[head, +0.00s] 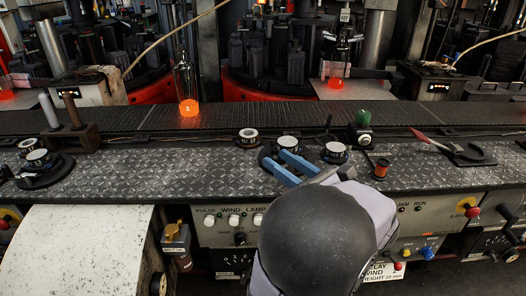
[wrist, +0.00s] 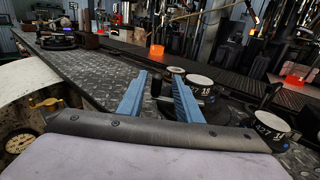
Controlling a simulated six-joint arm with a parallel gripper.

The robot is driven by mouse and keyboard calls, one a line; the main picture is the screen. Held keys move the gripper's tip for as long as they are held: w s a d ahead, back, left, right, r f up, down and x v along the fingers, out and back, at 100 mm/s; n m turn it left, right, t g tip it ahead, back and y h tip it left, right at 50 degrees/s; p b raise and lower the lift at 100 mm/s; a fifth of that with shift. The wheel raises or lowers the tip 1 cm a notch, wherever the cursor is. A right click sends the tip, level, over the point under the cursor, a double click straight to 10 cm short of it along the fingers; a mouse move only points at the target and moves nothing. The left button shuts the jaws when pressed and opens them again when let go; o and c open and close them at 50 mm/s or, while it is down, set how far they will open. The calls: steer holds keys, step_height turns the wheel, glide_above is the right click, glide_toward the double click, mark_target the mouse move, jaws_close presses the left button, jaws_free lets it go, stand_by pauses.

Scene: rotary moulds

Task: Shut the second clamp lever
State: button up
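In the wrist view the gripper (wrist: 158,76) reaches over the patterned metal bench. In the wrist view one drum (wrist: 199,82) is just right of the right finger. A thin dark upright lever (head: 328,127) stands behind the drums. I cannot tell which part is the second clamp lever, or whether it is open or shut; my arm and gripper hide part of the base.
Another base with numbered drums (head: 38,157) is at the left. A control panel (head: 228,231) is in front; a dark conveyor (head: 240,118) runs behind.

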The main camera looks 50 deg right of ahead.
steer(key=shift+w+d, duration=0.25)
steer(key=shift+w, duration=1.5)
steer(key=shift+w+d, duration=0.2)
steer(key=shift+w, duration=1.55)
jaws_close()
